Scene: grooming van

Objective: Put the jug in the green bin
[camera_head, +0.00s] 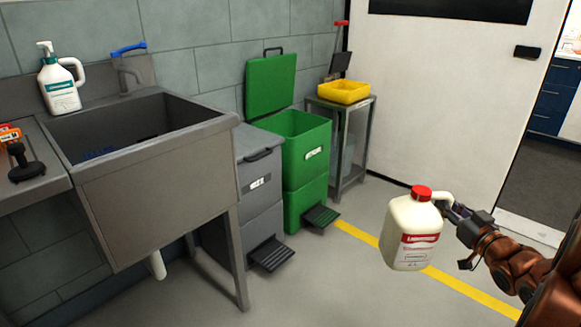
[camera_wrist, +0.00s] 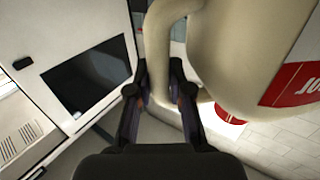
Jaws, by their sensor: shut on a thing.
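The jug (camera_head: 408,236) is cream-white with a red cap and a red label. My gripper (camera_head: 447,207) is shut on the jug's handle and holds it upright in the air at the right of the head view. In the wrist view the jug (camera_wrist: 235,50) fills the upper right, and its handle (camera_wrist: 158,50) passes between the fingers of my gripper (camera_wrist: 162,92). The green bin (camera_head: 306,160) stands by the back wall, left of the jug and apart from it. Its lid (camera_head: 271,85) is raised. The inside of the bin is mostly hidden.
A grey bin (camera_head: 258,190) with a shut lid stands left of the green bin, beside the sink (camera_head: 160,190). A small table (camera_head: 357,140) with a yellow tray (camera_head: 343,92) is right of it. Pedals (camera_head: 321,216) stick out in front. Floor between is clear.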

